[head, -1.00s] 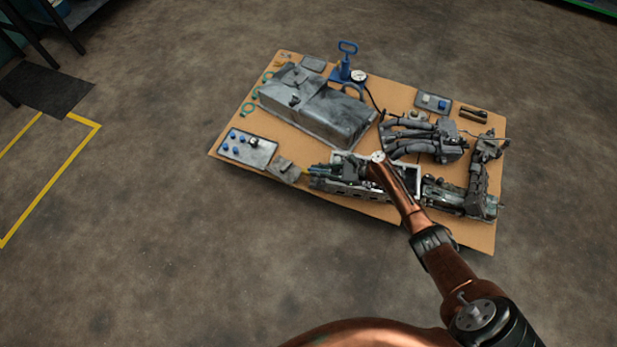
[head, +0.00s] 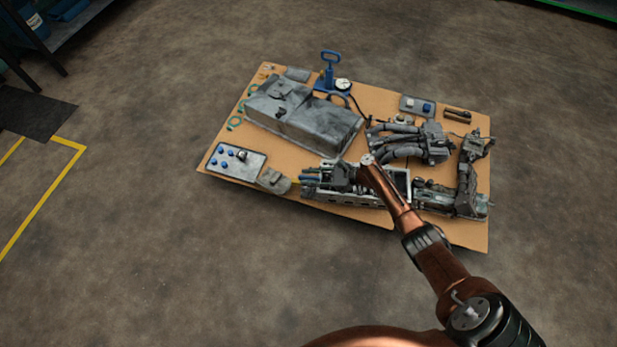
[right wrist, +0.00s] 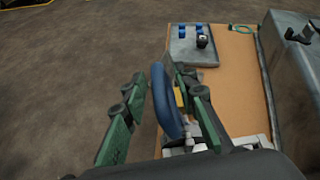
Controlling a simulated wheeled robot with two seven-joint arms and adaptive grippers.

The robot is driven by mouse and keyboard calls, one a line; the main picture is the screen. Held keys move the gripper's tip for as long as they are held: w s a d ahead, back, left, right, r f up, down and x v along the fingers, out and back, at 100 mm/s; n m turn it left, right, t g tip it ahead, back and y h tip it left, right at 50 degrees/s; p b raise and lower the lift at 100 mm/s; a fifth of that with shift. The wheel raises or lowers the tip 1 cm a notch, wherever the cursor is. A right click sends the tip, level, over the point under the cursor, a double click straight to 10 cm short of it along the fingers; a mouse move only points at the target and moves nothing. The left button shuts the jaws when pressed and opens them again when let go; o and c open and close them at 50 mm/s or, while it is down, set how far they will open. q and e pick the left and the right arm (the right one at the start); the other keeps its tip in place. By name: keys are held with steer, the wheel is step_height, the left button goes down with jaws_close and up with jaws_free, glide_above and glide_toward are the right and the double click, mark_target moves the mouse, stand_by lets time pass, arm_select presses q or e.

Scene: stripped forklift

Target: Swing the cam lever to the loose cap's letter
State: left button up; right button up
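My right gripper (head: 343,178) is over the grey valve assembly (head: 335,197) at the board's near edge. In the right wrist view its green fingers (right wrist: 155,92) are apart. A blue curved part (right wrist: 165,103) shows between them; I cannot tell whether either finger touches it. A small yellow piece (right wrist: 179,96) is beside it. I cannot make out which part is the cam lever. A grey tray (head: 213,163) holds several blue caps and one dark cap with a pale top (head: 242,155); it also shows in the wrist view (right wrist: 202,40). No letters are readable. My left gripper is out of view.
The tan board (head: 320,208) lies on the brown floor. A large grey tank (head: 318,125), a blue hand pump (head: 329,72) with a gauge, a hose manifold (head: 415,147) and a grey mechanism (head: 470,180) crowd it.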

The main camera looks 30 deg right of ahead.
steer(key=v, duration=1.2)
stand_by(0.5)
